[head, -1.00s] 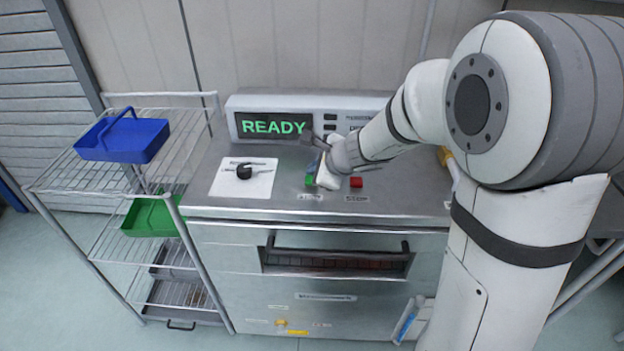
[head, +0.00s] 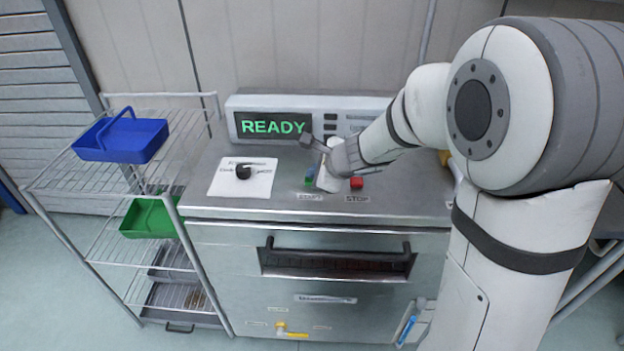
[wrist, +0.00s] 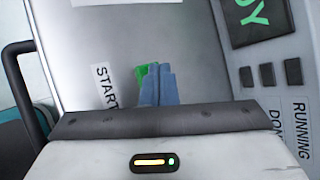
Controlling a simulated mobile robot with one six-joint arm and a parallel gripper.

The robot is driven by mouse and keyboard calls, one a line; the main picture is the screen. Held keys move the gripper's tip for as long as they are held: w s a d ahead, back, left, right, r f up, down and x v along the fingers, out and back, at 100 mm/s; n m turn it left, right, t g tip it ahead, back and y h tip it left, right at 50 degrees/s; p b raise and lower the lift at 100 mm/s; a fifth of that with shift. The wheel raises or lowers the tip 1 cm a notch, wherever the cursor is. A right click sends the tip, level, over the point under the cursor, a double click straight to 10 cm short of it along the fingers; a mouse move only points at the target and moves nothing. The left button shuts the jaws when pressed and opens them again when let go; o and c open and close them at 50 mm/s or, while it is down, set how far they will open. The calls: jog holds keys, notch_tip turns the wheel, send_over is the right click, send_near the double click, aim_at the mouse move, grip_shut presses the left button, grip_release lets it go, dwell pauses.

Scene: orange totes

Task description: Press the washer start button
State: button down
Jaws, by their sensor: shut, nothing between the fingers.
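The washer (head: 330,215) is a steel unit with a display (head: 272,126) reading READY in green. The green start button (head: 309,181) sits on its top above a START label (head: 311,196), partly hidden by my gripper. In the wrist view, the green button (wrist: 147,72) shows just beyond my gripper (wrist: 162,72), whose blue fingers are together and cover part of it. In the head view my gripper (head: 318,179) is low over the top, right beside the button. I cannot tell whether the fingertips touch it. The red stop button (head: 356,182) is to the right.
A wire rack (head: 62,178) with a blue basket (head: 122,140) and a green bin (head: 150,218) stands at the left. The washer's handle (head: 335,260) is on the front.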

jog(key=shift+f, duration=0.25)
jog(key=shift+r, duration=0.15)
dwell(0.4)
jog(key=shift+r+p, duration=0.5)
jog(key=shift+r, duration=0.25)
notch_tip(320, 180, up, 5)
jog(key=p, duration=0.4)
dwell(0.7)
